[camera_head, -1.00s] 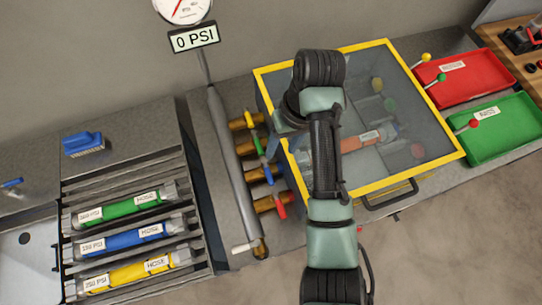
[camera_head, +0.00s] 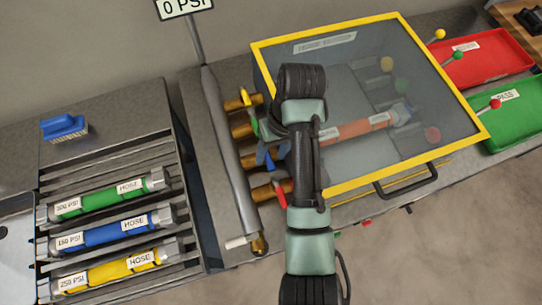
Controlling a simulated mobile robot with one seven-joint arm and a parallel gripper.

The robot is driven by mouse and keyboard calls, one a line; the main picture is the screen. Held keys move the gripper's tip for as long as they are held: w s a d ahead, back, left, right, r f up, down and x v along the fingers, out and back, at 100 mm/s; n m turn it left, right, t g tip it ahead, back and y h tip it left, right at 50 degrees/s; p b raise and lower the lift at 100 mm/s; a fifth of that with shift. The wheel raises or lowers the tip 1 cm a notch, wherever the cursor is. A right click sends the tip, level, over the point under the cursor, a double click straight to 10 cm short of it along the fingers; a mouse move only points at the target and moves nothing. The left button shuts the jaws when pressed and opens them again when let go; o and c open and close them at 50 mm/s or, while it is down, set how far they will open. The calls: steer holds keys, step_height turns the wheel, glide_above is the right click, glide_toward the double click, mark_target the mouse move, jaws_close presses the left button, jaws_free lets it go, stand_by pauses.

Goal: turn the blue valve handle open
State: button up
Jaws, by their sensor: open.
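The blue valve handle (camera_head: 260,154) shows just left of my gripper, on the third brass outlet down from the back of the grey manifold pipe (camera_head: 223,150). My gripper (camera_head: 270,158) is at the blue handle, with its jaws open. The arm and gripper partly cover the valve, and I cannot tell whether the jaws touch the handle or stand around it. Yellow (camera_head: 245,96) and green (camera_head: 254,127) handles sit behind it. A red handle (camera_head: 280,195) sits in front of it.
A yellow-framed clear box (camera_head: 365,188) with an orange hose inside stands right of the valves. A rack with green (camera_head: 112,195), blue (camera_head: 112,232) and yellow (camera_head: 110,268) hoses is at left. Red (camera_head: 490,58) and green (camera_head: 510,118) trays are at right. A gauge sign (camera_head: 184,6) reads 0 PSI.

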steer(key=shift+a+f, duration=0.1)
steer(key=shift+f, duration=0.45)
jaws_close()
stand_by(1.1)
